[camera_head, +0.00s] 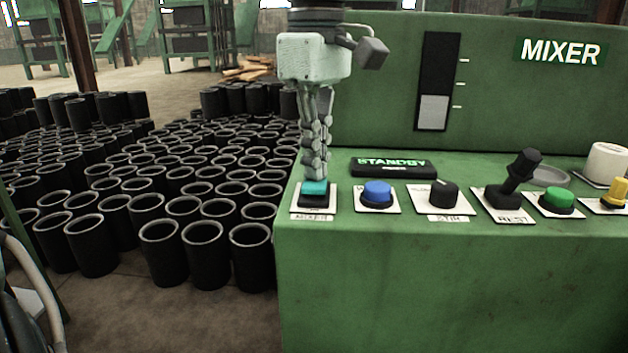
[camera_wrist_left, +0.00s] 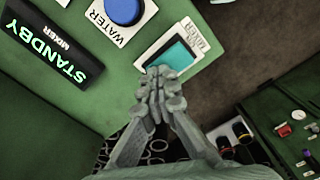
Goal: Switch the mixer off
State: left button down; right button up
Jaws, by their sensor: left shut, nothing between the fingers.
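The green mixer (camera_head: 430,270) stands at the right with a row of controls on its ledge. A teal switch (camera_head: 315,187) in a black housing sits at the left end of the row; it also shows in the left wrist view (camera_wrist_left: 175,60). My left gripper (camera_head: 315,176) is shut and empty, pointing down right at the teal switch. Its fingertips cover part of the switch; I cannot tell whether they touch it. The black display (camera_head: 393,166) reads STANDBY in green. My right gripper is not in view.
Right of the switch are a blue button (camera_head: 377,194) labelled WATER, a black knob (camera_head: 443,193), a black lever (camera_head: 515,175), a green button (camera_head: 557,200) and a yellow control (camera_head: 615,192). Many black sleeves (camera_head: 205,255) stand on the floor at left.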

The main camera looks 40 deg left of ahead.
pick_arm(q)
jog(key=shift+r+p, duration=2.15)
jog(key=shift+r, duration=0.45)
jog(key=shift+r+p, duration=0.5)
jog(key=shift+r, duration=0.45)
